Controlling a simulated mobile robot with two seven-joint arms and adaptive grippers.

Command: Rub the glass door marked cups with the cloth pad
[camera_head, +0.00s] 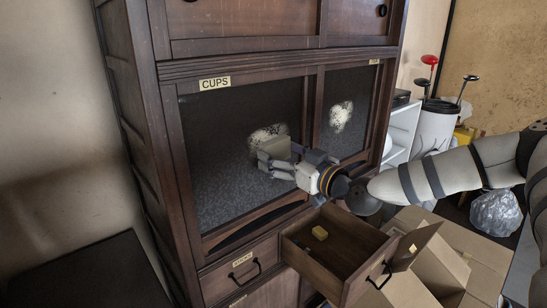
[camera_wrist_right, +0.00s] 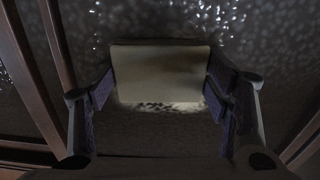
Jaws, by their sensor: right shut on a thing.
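The glass door (camera_head: 215,150) marked CUPS is the dark speckled pane at the left of the wooden cabinet. A pale blotchy patch (camera_head: 268,131) shows on it near its right side. My right gripper (camera_head: 280,153) is in front of this pane, just below the patch. It is shut on the pale cloth pad (camera_head: 274,146). In the right wrist view the pad (camera_wrist_right: 160,70) sits between both fingers, its broad face toward the speckled glass. I cannot tell whether the pad touches the glass. My left gripper is not in view.
An open drawer (camera_head: 335,262) with a small yellow block (camera_head: 320,232) juts out below my right gripper. A second glass door (camera_head: 350,100) with a pale patch is to the right. An open cardboard box (camera_head: 430,270) and a white bin (camera_head: 435,125) stand at the right.

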